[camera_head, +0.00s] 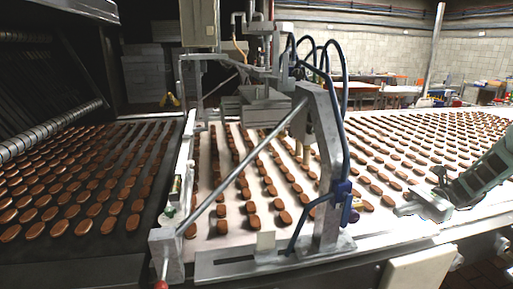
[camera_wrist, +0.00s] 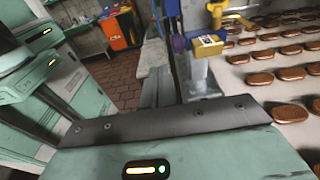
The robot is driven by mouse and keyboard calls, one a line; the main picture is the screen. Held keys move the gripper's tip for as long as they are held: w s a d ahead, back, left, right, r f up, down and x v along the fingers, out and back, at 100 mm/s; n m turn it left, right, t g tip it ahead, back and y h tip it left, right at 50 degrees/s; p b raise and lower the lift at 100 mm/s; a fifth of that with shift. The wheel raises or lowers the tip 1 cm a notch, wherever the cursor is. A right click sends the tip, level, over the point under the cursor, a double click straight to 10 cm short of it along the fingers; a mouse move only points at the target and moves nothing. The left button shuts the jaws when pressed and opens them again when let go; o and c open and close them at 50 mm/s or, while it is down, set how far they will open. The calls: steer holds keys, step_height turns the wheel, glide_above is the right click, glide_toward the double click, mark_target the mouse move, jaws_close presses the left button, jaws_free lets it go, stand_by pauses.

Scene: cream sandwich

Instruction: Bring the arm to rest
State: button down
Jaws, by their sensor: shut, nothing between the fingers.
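My gripper (camera_head: 408,208) is in the head view at the right, at the end of my green-grey arm. It is shut and empty, above the near edge of the pale conveyor belt (camera_head: 230,231). In the wrist view, a dark plate and part of my green arm with a lit indicator fill the lower part. The fingertips are hard to make out there.
Rows of brown biscuits (camera_head: 268,190) cover the belts. A metal machine frame (camera_head: 330,150) with blue hoses stands left of my gripper. A yellow part (camera_wrist: 210,42) is near it in the wrist view. A tiled floor (camera_wrist: 115,83) and orange cabinet (camera_wrist: 118,28) show beyond.

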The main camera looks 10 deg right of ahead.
steer(key=s+a+r+n+h, duration=0.2)
steer(key=s+a+n+h, duration=0.6)
steer(key=s+a+n, duration=0.4)
steer(key=s+a+r+n+h, duration=0.3)
steer(key=s+a+n+h, duration=0.5)
steer(key=s+a+n, duration=0.5)
steer(key=a, duration=0.7)
steer(key=shift+r+t, duration=0.25)
steer(key=shift+t, duration=0.15)
steer(key=shift+w+a, duration=0.1)
